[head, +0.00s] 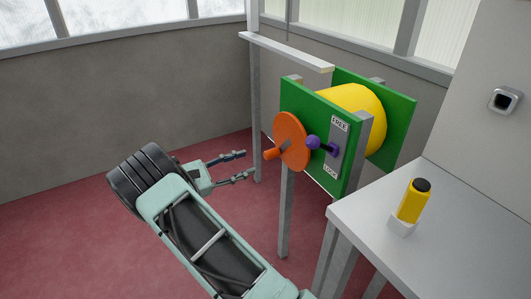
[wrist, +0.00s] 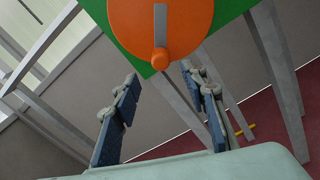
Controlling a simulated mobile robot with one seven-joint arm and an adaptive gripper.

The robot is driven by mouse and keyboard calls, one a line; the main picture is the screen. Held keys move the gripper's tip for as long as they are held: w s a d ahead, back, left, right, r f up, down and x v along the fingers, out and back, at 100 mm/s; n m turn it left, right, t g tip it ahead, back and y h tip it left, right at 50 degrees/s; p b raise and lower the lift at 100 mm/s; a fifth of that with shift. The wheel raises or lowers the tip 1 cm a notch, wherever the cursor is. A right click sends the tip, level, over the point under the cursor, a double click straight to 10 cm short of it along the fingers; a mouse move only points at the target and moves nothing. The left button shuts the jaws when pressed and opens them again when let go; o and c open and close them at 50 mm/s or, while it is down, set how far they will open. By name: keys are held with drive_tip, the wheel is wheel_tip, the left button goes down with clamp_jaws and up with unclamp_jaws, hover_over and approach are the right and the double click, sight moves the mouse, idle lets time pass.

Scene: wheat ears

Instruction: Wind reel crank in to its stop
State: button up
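The reel has a yellow drum (head: 357,112) between green side plates (head: 305,106). An orange crank disc (head: 291,138) is on the near plate, with an orange handle peg (head: 271,154) sticking out at its lower left. In the wrist view the peg (wrist: 160,60) is at the disc's lower edge, just beyond the fingertips and roughly between them. My gripper (head: 247,164) is open and empty, left of the peg and apart from it. A lever with a purple knob (head: 312,142) sits beside the disc on a plate marked FREE above and LOCK below; its exact setting is unclear.
A grey table (head: 460,215) at the right bears a yellow cylinder with a black cap (head: 413,202) in a white holder. Metal posts (head: 286,215) hold the reel, and a pale beam (head: 285,52) runs above it. The red floor (head: 80,240) at the left is clear.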

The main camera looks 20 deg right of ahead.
sight(265, 156)
drive_tip(key=d, duration=0.3)
drive_tip(key=w+d+b, duration=0.1)
drive_tip(key=d, duration=0.2)
drive_tip(key=w+d, duration=0.1)
drive_tip(key=d, duration=0.3)
drive_tip(key=shift+c, duration=0.5)
clamp_jaws()
